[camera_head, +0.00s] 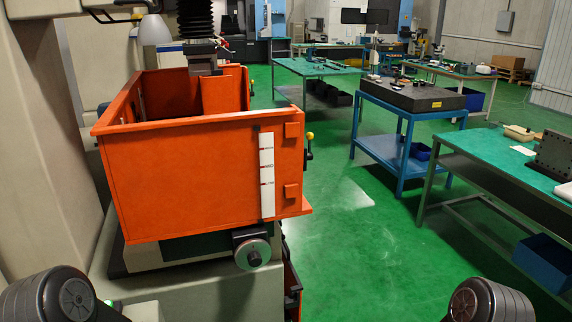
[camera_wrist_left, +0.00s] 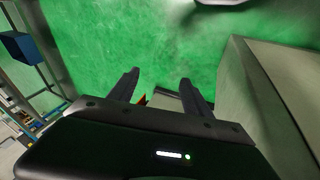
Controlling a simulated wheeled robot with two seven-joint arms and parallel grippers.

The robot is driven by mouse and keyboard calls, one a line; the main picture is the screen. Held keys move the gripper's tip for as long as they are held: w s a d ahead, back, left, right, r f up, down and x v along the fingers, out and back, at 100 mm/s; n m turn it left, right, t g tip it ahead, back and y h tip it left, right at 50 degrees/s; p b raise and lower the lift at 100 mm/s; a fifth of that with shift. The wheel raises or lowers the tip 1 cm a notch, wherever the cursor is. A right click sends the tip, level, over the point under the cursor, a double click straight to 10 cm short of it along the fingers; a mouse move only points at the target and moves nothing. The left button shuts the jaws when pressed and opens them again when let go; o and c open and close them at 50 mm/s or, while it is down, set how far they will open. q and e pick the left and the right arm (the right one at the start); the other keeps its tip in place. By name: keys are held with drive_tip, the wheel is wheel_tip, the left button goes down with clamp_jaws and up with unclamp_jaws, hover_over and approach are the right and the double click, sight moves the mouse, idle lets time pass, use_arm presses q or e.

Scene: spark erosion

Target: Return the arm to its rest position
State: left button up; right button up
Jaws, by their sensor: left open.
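My left gripper (camera_wrist_left: 158,88) shows in the left wrist view. Its two dark fingers stand apart with nothing between them, over the green floor (camera_wrist_left: 150,40). A small orange piece and a grey edge show just behind the fingers. In the head view, a rounded grey part of my left arm (camera_head: 48,298) is at the bottom left, and one of my right arm (camera_head: 488,300) is at the bottom right. Neither gripper shows in the head view.
The spark erosion machine with its orange tank (camera_head: 190,175) stands close ahead on the left. A handwheel (camera_head: 252,254) sits below it. A green-topped bench (camera_head: 490,150) is at the right, and a blue table (camera_head: 400,150) stands further back. Green floor (camera_head: 340,240) is clear between them.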

use_arm(q)
drive_tip(key=s+d+f+g, duration=0.2)
drive_tip(key=s+f, duration=0.3)
drive_tip(key=s, duration=0.5)
drive_tip(key=shift+d+g, duration=0.2)
drive_tip(key=shift+g, duration=0.3)
